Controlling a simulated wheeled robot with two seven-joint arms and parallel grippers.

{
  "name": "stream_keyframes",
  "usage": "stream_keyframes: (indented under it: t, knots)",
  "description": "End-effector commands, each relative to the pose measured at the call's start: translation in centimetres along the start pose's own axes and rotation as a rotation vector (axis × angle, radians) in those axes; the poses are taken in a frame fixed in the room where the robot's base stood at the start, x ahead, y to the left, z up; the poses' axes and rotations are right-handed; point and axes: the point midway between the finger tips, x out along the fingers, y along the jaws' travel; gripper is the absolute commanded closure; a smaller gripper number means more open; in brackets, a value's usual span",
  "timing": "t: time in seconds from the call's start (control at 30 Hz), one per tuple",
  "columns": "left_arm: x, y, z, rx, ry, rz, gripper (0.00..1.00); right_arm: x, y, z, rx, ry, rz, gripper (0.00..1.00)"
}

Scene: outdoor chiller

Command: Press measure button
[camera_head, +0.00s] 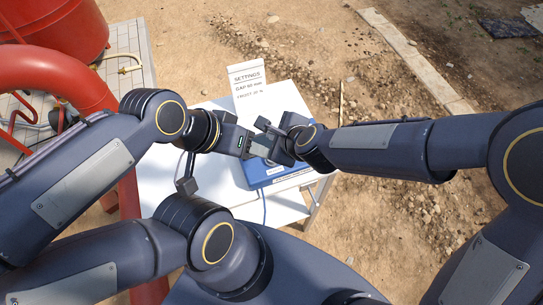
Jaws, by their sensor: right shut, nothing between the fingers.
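A blue and white device (275,176) sits on a white table (218,207) in the middle of the view. My grippers cover its upper part, and I cannot make out the measure button. My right gripper (265,139) is over the device, its fingers shut with nothing between them. My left gripper (240,142) is just to its left, close to it; whether they touch is unclear. Its fingers are too hidden to tell if they are open or shut.
A white settings card (247,84) with printed text stands behind the grippers. A blue cable (264,207) runs down from the device. Red pipework (62,72) and a red tank (55,25) are at left. Sandy ground (400,220) with a kerb (415,58) lies at right.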

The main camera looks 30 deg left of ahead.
Motion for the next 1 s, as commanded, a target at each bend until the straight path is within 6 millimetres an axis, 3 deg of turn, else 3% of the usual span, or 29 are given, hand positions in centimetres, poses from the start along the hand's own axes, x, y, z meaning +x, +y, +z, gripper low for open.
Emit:
stream_keyframes:
  t: [0.27,0.7,1.0]
  knots:
    - [1.8,-0.8,0.9,0.0,0.0,0.0,0.5,1.6,1.2,-1.2,-0.001,0.001,0.001,1.0]
    - [6.4,-3.0,3.3,0.0,0.0,0.0,0.5,5.7,4.2,-4.2,-0.001,0.0,0.001,1.0]
    - [6.8,-3.1,3.5,0.0,0.0,0.0,0.5,6.1,4.5,-4.5,-0.002,0.0,0.001,1.0]
